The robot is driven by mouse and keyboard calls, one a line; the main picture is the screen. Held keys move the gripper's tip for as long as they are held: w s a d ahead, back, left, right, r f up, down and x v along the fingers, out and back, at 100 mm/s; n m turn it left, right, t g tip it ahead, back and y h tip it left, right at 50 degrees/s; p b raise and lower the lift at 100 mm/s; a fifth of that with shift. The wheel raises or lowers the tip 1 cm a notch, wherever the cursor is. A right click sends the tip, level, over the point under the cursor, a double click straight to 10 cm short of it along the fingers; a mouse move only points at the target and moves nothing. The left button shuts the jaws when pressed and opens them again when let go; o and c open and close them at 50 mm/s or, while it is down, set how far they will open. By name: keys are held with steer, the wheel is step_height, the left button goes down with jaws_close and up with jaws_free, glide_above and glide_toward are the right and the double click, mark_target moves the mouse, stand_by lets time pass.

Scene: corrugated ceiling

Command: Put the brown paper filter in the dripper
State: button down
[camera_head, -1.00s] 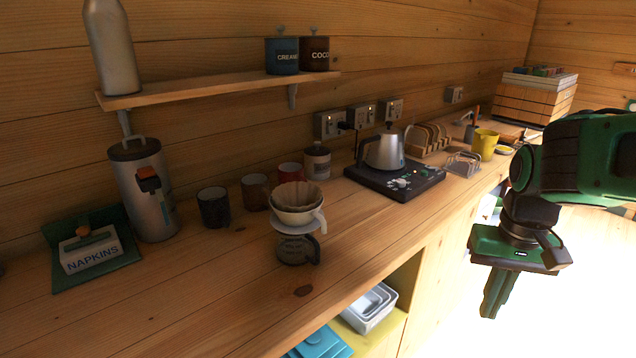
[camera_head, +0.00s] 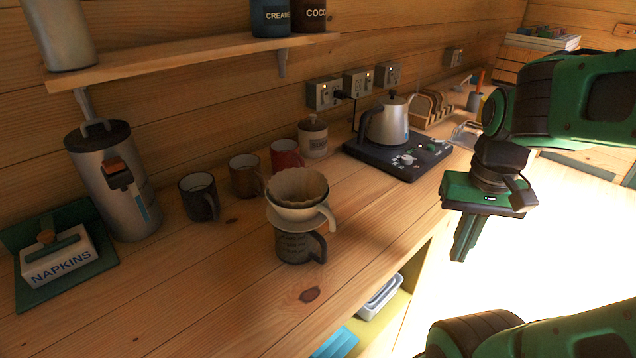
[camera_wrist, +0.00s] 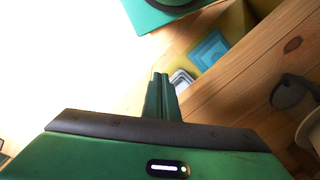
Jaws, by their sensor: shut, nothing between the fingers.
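The brown paper filter (camera_head: 297,184) sits in the white dripper (camera_head: 302,213), its wavy rim standing above the dripper's edge. The dripper rests on top of a dark mug (camera_head: 296,247) on the wooden counter. In the wrist view part of the dripper (camera_wrist: 311,130) shows at the right edge, beside the dark mug (camera_wrist: 290,92). My gripper (camera_head: 460,254) hangs to the right of the dripper, past the counter's front edge and apart from it. Its fingers (camera_wrist: 162,80) are closed together and empty.
Several mugs stand behind the dripper, including a red mug (camera_head: 286,155). A kettle (camera_head: 388,122) stands on a dark base to the right. A napkin box (camera_head: 58,262) and a metal canister (camera_head: 115,180) are at left. An open shelf (camera_head: 397,303) lies below the counter.

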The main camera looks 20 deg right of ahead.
mark_target(315, 189)
steer(key=w+a+r+m+g+y, duration=0.1)
steer(key=w+a+r, duration=0.3)
steer(key=w, duration=0.5)
steer(key=w+a+r+m+y, duration=0.1)
steer(key=w+a+r, duration=0.3)
steer(key=w, duration=0.4)
steer(key=w+a+r+m+g+y, duration=0.1)
steer(key=w+a+r, duration=0.4)
steer(key=w, duration=0.4)
steer(key=shift+m+h, duration=0.3)
steer(key=shift+m, duration=0.1)
steer(key=shift+s+a+f, duration=0.5)
steer(key=shift+a+f, duration=0.35)
steer(key=shift+f, duration=0.75)
steer(key=shift+s+a+f, duration=0.45)
steer(key=shift+a+f, duration=0.4)
steer(key=shift+f, duration=0.7)
steer(key=shift+s+a+f, duration=0.5)
steer(key=shift+a+f, duration=0.35)
steer(key=shift+f, duration=0.75)
steer(key=shift+s+a, duration=0.75)
steer(key=shift+a, duration=0.2)
